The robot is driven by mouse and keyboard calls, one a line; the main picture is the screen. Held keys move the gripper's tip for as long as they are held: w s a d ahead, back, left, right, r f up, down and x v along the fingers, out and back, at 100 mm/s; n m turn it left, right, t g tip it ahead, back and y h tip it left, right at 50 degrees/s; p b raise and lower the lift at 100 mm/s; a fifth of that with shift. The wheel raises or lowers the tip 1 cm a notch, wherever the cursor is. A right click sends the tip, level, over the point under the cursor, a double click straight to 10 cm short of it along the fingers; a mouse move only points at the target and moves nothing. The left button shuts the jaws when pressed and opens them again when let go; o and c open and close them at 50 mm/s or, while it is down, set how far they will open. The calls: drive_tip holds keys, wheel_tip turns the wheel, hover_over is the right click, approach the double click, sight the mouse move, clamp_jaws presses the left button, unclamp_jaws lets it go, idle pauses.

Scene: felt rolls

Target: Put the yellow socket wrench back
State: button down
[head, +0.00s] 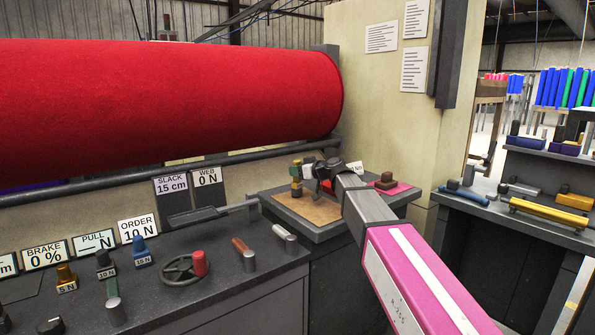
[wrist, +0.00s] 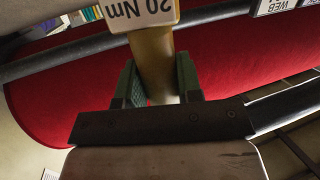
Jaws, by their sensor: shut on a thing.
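My gripper (wrist: 160,85) has its green fingers shut on a yellow-tan shaft (wrist: 152,55), which I take to be the yellow socket wrench. A white tag reading 20 Nm, upside down in the wrist view, is at the shaft's upper end there. In the head view the gripper (head: 297,173) is over the small side bench, and the yellow piece (head: 296,188) stands roughly upright in it. It is over or at the back left of a tan mat (head: 318,210); I cannot tell whether it touches. My dark wrist hides part of the bench.
A pink mat (head: 403,187) with a dark red block (head: 385,181) lies right of my arm. The large red roll (head: 170,95) is behind. The front console holds a handwheel (head: 180,270), levers and labelled weights. A right-hand bench carries a yellow bar (head: 548,212) and other tools.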

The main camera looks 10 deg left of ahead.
drive_tip(key=shift+f, duration=0.35)
drive_tip(key=c, duration=0.7)
unclamp_jaws()
drive_tip(key=v, duration=1)
drive_tip(key=shift+s+d, duration=0.15)
drive_tip(key=shift+d, duration=0.2)
drive_tip(key=shift+r, duration=0.1)
